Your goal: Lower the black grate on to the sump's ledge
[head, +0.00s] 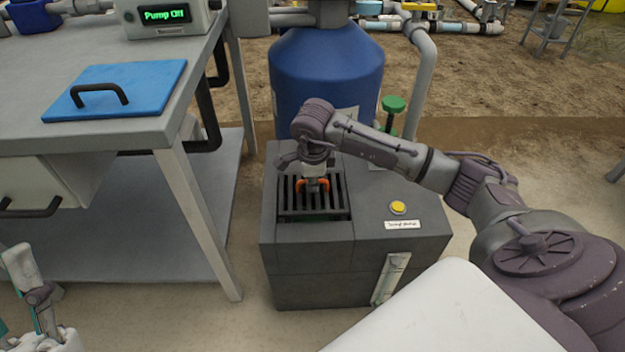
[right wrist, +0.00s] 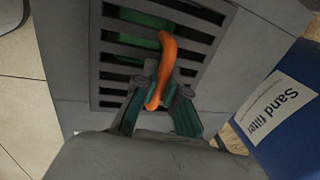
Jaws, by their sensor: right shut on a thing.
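The black slatted grate (head: 291,207) lies across the opening in the top of the dark grey sump box (head: 310,259), with a green strip showing at its front edge. My right gripper (head: 313,180) is above it, shut on its orange handle (head: 324,184). In the right wrist view, the fingers (right wrist: 158,95) close around the orange handle (right wrist: 167,58), and green shows through the slots of the grate (right wrist: 112,58). I cannot tell whether the grate touches the ledge, which is hidden. Part of my left gripper (head: 40,297) shows at the lower left, its opening unclear.
A yellow button (head: 398,208) and a label (head: 402,225) are on the box's right side. A blue sand filter tank (head: 325,75) stands close behind. A grey workbench (head: 100,130) with a blue lid (head: 115,90) stands left. A green-topped valve (head: 394,104) is behind my right forearm.

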